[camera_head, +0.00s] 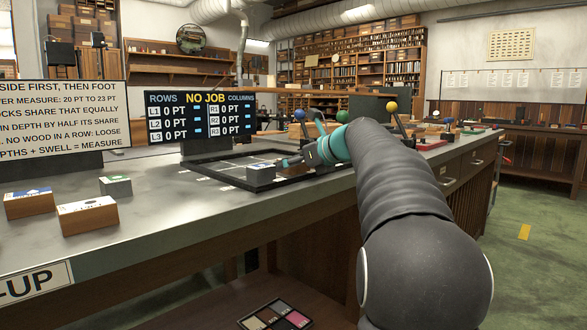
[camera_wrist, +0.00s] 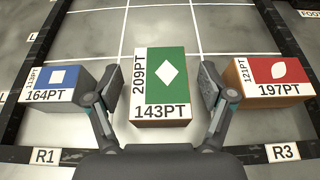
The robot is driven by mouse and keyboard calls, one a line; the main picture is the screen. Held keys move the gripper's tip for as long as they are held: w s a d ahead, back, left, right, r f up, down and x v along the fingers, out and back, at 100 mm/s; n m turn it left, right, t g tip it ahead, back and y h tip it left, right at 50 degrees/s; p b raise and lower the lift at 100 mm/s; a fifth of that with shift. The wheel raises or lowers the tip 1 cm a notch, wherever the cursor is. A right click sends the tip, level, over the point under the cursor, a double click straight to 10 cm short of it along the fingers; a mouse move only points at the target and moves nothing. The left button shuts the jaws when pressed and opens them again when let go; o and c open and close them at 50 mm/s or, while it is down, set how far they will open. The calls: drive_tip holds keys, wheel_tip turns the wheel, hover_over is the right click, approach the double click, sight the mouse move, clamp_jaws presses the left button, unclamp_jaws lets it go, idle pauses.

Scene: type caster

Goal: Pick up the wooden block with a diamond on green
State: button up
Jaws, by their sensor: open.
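The wooden block with a white diamond on green (camera_wrist: 166,70) is at the centre of the wrist view. White strips on it read 209PT and 143PT. My gripper (camera_wrist: 160,88) is open, with one finger on each side of the block and a visible gap to each. How far the fingertips are above or beside it is hard to tell.
A blue-square block (camera_wrist: 58,77) stands close left and a red block with a white oval (camera_wrist: 276,72) close right. The dark frame's bar (camera_wrist: 70,157) carries labels R1 and R3. Several loose blocks (camera_head: 88,216) lie on the bench at left; a scoreboard (camera_head: 202,116) stands behind.

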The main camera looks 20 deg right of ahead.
drive_tip(key=c, duration=1.3)
drive_tip(key=shift+o, duration=0.2)
drive_tip(key=shift+r, duration=0.1)
